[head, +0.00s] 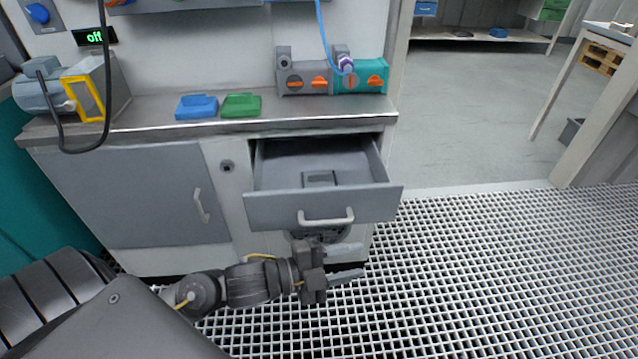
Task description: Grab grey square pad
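The grey square pad (320,179) lies inside the open drawer (275,165), near the middle of its floor and close behind the front panel. The panel hides part of the drawer floor around it. My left gripper (346,264) is below and in front of the drawer, under its white handle (326,218). Its two fingers point right and stand apart, with nothing between them. It does not touch the pad. My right gripper is not in view.
The steel counter (150,112) above the drawer carries a blue block (197,107), a green block (241,105), a motor-like unit (40,92) and a valve unit (332,77). A closed cabinet door (130,195) is left of the drawer. The grating floor (480,260) at right is clear.

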